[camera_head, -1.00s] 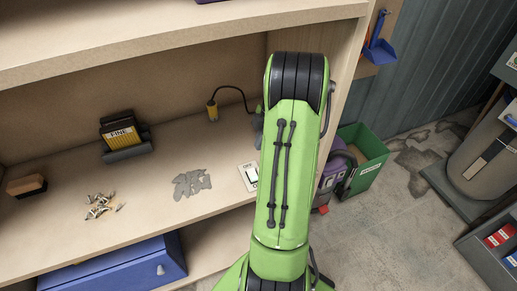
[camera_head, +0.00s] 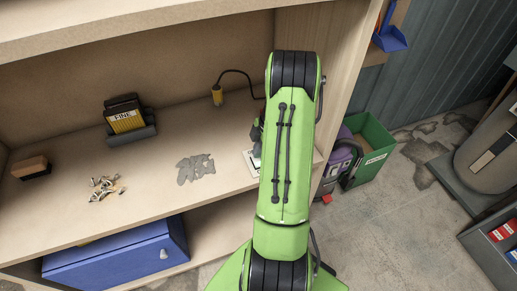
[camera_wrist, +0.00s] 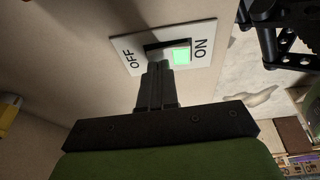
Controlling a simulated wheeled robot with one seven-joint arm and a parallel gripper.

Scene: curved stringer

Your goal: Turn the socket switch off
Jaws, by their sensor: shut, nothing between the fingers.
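In the head view the white plate (camera_head: 251,164) lies on the shelf board, partly hidden by my arm. My gripper (camera_wrist: 158,68) is shut and empty. Its fingertips are right at the switch, over the edge of the dark part on the OFF side. I cannot tell whether they touch it. In the head view my gripper is mostly hidden behind my green arm.
On the shelf stand a box marked FINE (camera_head: 125,116), a brown block (camera_head: 31,167), loose screws (camera_head: 104,187) and a grey patch (camera_head: 195,167). A yellow plug with a black cable (camera_head: 217,95) is behind the switch. A green crate (camera_head: 371,147) stands on the floor to the right.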

